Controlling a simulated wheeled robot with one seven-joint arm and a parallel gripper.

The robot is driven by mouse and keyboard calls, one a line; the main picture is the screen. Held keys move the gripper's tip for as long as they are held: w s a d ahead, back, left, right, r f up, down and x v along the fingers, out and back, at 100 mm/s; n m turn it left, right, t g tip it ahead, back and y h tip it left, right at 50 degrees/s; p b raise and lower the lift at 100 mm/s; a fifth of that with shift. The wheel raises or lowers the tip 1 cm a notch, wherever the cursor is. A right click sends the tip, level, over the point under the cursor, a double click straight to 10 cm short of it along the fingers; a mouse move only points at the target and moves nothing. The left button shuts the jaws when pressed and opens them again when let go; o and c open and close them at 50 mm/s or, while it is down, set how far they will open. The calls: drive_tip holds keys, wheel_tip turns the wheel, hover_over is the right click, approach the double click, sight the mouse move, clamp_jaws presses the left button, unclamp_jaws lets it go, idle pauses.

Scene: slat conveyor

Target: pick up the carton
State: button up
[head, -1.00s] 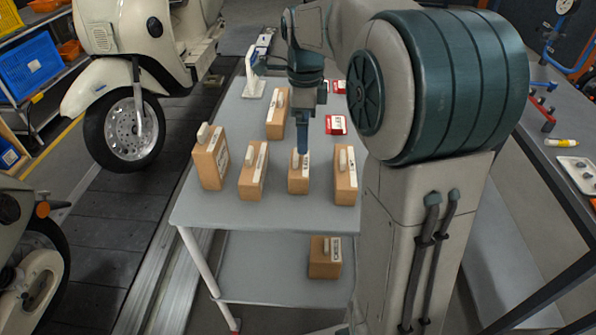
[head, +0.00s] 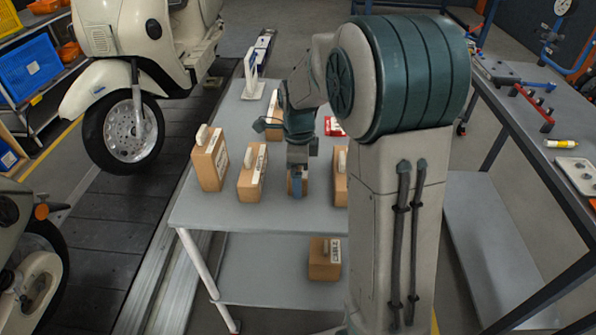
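Several brown cartons with white labels and pale tops stand upright on the grey table (head: 222,214). My gripper (head: 297,184) points down at the front-row carton (head: 290,180) third from the left and covers most of it. Only thin brown edges of that carton show around the gripper. The fingers are too small and overlapped to show whether they are open or closed on it. Beside it stand a carton to the left (head: 251,178), one at far left (head: 209,165) and one to the right (head: 341,186), the last partly hidden by my arm.
Another carton (head: 273,118) stands farther back, near a white stand (head: 251,78) and a red-and-white item (head: 334,126). One carton (head: 325,259) is on the lower shelf. A cream scooter (head: 130,110) is at left, a workbench (head: 560,130) at right.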

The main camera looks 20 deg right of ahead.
drive_tip(key=c, duration=0.7)
